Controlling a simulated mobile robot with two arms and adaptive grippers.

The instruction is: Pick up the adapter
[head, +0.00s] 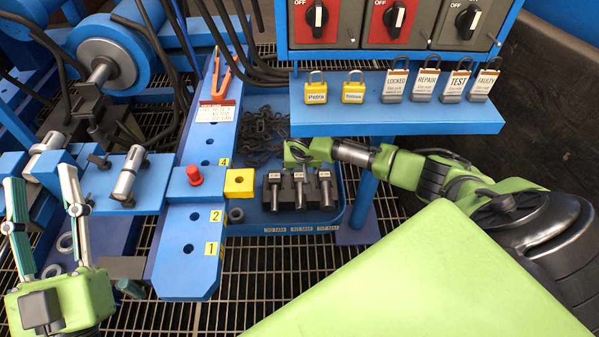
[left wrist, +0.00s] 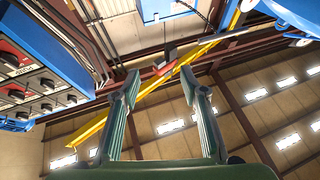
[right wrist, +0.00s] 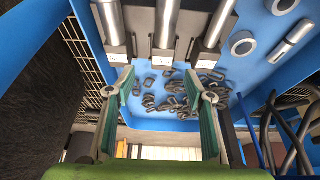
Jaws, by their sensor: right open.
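No part is clearly marked as the adapter, and I cannot tell which it is. Three upright dark and silver cylindrical pieces stand in a black holder in the head view: left (head: 273,192), middle (head: 299,192) and right (head: 325,192). They also show at the top of the right wrist view (right wrist: 166,22). My right gripper (head: 295,152) is open and empty just behind this row; its fingers (right wrist: 160,95) show apart over the blue tray. My left gripper (head: 42,180) is open and empty at the far left, its fingers (left wrist: 157,85) pointing up at the ceiling.
The blue tray (head: 285,228) holds loose chain links (head: 262,130). A blue numbered bar (head: 190,262) carries a red knob (head: 194,175) and a yellow block (head: 239,183). A blue shelf (head: 390,117) with several padlocks (head: 396,84) overhangs behind my right gripper.

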